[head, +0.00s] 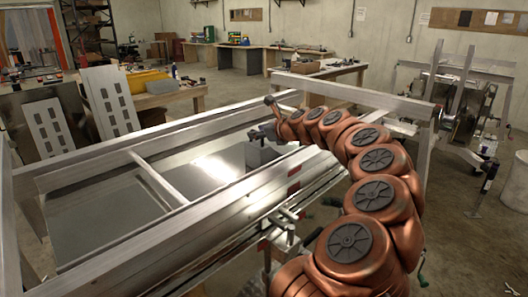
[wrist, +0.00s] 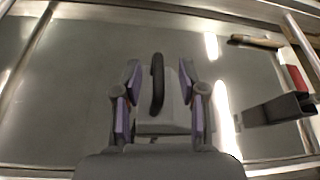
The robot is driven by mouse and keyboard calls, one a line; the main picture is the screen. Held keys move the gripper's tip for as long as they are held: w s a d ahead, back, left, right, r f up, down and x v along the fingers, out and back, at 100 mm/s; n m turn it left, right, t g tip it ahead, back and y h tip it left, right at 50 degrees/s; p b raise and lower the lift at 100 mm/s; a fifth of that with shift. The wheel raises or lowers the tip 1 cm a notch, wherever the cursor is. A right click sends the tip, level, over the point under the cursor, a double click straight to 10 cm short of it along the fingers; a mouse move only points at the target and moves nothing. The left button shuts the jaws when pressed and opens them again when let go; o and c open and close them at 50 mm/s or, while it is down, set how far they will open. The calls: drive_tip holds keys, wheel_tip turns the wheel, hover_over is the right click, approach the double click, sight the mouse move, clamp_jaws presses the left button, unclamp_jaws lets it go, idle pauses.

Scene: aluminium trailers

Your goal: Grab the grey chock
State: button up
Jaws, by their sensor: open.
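The grey chock (wrist: 172,112) is a light grey block with a dark, bar-like handle on top. In the wrist view it lies between the two fingers of my gripper (wrist: 158,72), one finger on each side. The gripper is open, and I cannot tell whether either finger touches the chock. In the head view my gripper (head: 264,133) hangs at the end of my arm, inside the trailer frame. A grey block just below it, apparently the chock (head: 256,157), rests on the sheet metal floor and is partly hidden.
The trailer's aluminium side rail (head: 190,225) runs along the near side, and a crossbar (head: 158,182) spans the bed. In the wrist view a dark metal bracket (wrist: 274,112) and a tan bar (wrist: 257,41) lie to the right. The floor sheet left of the chock is clear.

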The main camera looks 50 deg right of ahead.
drive_tip(key=shift+w+f, duration=0.4)
drive_tip(key=shift+w, duration=0.2)
clamp_jaws()
idle(0.5)
